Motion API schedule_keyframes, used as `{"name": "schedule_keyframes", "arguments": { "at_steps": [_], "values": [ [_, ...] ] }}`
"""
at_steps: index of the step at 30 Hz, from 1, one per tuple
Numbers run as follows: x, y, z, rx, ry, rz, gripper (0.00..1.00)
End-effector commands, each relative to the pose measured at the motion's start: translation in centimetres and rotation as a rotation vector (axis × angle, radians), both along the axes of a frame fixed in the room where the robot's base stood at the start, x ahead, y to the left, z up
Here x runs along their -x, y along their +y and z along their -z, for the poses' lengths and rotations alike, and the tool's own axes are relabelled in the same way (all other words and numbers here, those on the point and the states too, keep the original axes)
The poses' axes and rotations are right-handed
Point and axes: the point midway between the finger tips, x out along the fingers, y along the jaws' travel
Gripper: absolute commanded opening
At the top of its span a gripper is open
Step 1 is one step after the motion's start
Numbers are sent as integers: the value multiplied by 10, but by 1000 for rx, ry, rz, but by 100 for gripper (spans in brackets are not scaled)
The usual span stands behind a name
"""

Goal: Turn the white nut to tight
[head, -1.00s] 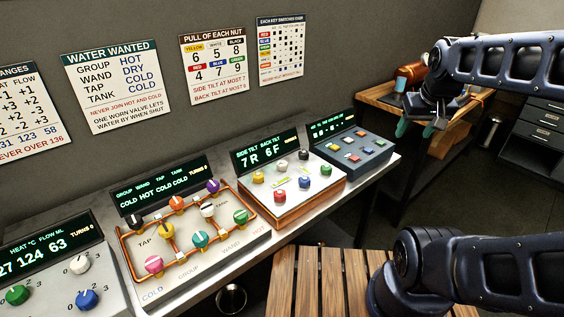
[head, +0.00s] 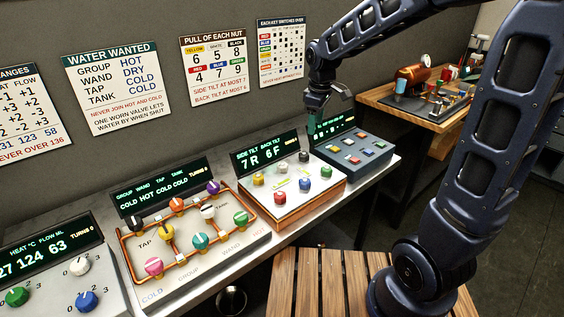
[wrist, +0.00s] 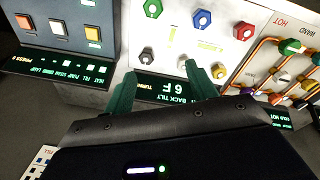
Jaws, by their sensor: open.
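The white nut (head: 281,168) sits in the back row of the nut panel (head: 315,193), between the yellow nut (head: 258,178) and the black nut (head: 303,156). My gripper (head: 329,118) is open and empty, above and behind the panel's right end, apart from the white nut. In the wrist view its two green fingers (wrist: 160,70) spread over the panel's display edge, near a dark-looking nut (wrist: 147,57).
The front row holds the red (head: 281,197), blue (head: 304,184) and green (head: 326,171) nuts. The panel's display (head: 264,152) reads 7R 6F. A switch box (head: 355,148) stands right, a pipe valve panel (head: 190,240) left. A slatted wooden top (head: 320,285) lies in front.

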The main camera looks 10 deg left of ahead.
Motion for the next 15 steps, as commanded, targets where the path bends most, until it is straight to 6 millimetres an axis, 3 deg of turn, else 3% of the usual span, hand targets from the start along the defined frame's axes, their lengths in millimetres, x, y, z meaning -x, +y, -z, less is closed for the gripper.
{"name": "schedule_keyframes", "arguments": {
  "at_steps": [1,6,10,15],
  "values": [
    [-2,19,9,10,15,-57,57],
    [-4,69,36,35,52,-229,57],
    [-3,94,50,48,69,-315,57],
    [-2,108,58,53,77,-360,57]
  ]
}}
